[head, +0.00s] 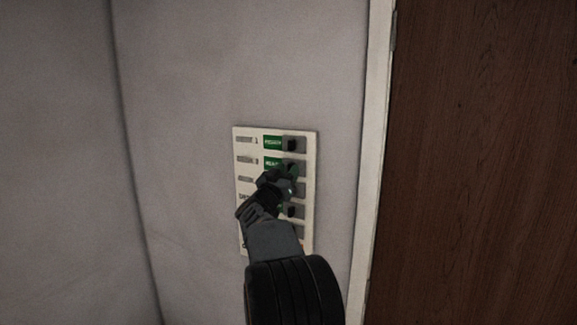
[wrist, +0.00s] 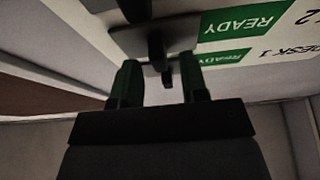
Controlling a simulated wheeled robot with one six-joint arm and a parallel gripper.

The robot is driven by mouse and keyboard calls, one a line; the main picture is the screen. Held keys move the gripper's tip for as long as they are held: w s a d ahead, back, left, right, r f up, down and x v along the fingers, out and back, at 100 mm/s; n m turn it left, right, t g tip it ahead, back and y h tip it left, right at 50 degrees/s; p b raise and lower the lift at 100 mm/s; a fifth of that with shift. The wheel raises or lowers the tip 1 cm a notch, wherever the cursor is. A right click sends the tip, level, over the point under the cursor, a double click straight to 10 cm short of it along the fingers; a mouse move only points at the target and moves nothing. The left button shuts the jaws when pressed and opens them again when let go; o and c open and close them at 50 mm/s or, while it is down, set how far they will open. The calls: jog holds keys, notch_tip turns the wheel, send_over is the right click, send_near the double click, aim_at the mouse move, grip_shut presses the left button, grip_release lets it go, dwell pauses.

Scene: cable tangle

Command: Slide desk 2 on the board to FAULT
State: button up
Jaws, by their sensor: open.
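The pale board (head: 257,151) is fixed to the wall, with several rows of labels and dark slider knobs. Row 2 shows a green READY plate (head: 272,163), which the wrist view shows upside down (wrist: 245,22). Its dark knob (wrist: 152,47) stands right beside that plate; in the head view it is mostly hidden by my gripper. My gripper (head: 284,179) is at the board, over the rows just below row 2. In the wrist view its two green-dark fingers (wrist: 158,78) are apart, with dark knobs showing in and above the gap. I cannot tell whether a finger touches a knob.
Row 1 also shows green READY (head: 273,142) with its dark knob (head: 291,144) beside it. My gripper and arm hide much of the lower rows. A pale frame (head: 374,160) and a brown wood door (head: 480,160) stand to the right. The grey wall (head: 190,100) around is bare.

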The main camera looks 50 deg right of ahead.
jog(key=shift+w+d+r, duration=0.1)
jog(key=shift+d+r, duration=0.1)
jog(key=shift+d, duration=0.3)
grip_shut()
dwell(0.3)
